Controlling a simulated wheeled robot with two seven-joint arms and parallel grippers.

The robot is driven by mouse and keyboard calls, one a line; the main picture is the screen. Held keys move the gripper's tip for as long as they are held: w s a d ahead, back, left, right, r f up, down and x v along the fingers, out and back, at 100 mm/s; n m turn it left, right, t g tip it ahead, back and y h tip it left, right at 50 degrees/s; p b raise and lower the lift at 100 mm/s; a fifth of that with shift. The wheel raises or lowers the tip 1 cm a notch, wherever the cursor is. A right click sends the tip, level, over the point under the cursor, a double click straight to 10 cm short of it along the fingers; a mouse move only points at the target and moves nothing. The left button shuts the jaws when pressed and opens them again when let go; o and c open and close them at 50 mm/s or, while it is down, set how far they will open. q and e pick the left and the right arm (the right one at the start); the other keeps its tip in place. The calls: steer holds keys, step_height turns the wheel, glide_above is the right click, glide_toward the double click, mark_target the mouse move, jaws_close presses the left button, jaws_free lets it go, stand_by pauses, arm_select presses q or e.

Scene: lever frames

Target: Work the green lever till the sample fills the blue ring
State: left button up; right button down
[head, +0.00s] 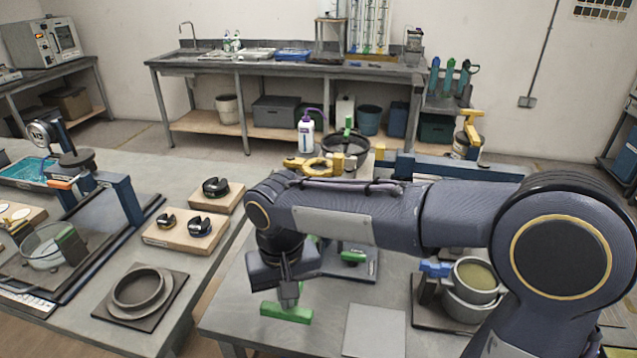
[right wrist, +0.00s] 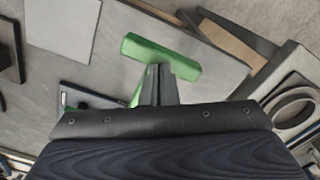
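The green lever's bar-shaped handle (head: 286,313) is low in the middle of the head view, above the near grey table. It also shows in the right wrist view as a green crossbar (right wrist: 150,52) with a green stem running down behind the fingers. My right gripper (head: 289,297) points down at the handle, its fingers close together and apparently shut on it. The fingers (right wrist: 158,85) overlap the bar in the right wrist view. A cup of yellow-green material (head: 476,274) stands to the right, beside a blue part (head: 436,268). I cannot make out a clear blue ring. My left gripper is out of view.
My right arm covers much of the near table. A flat grey plate (head: 374,330) lies right of the handle. Another green part (head: 353,257) is behind it. The left table holds a round dish on a dark plate (head: 138,288) and wooden blocks (head: 190,236).

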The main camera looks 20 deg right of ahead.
step_height(320, 180, up, 14)
steer(key=w+d+p, duration=0.1)
steer(key=p, duration=1.2)
steer(key=shift+w+r, duration=0.2)
steer(key=shift+w, duration=0.15)
steer(key=shift+d, duration=0.15)
steer(key=s+d+f+t+y, duration=0.1)
steer(key=s+d, duration=0.3)
steer(key=s, duration=0.4)
steer(key=s+d+f+t+y, duration=0.1)
steer(key=s+d+t, duration=0.3)
steer(key=s, duration=0.4)
steer(key=shift+s+d+f+m+t+y, duration=0.3)
steer(key=shift+s+d+m+y, duration=0.1)
steer(key=shift+y, duration=0.5)
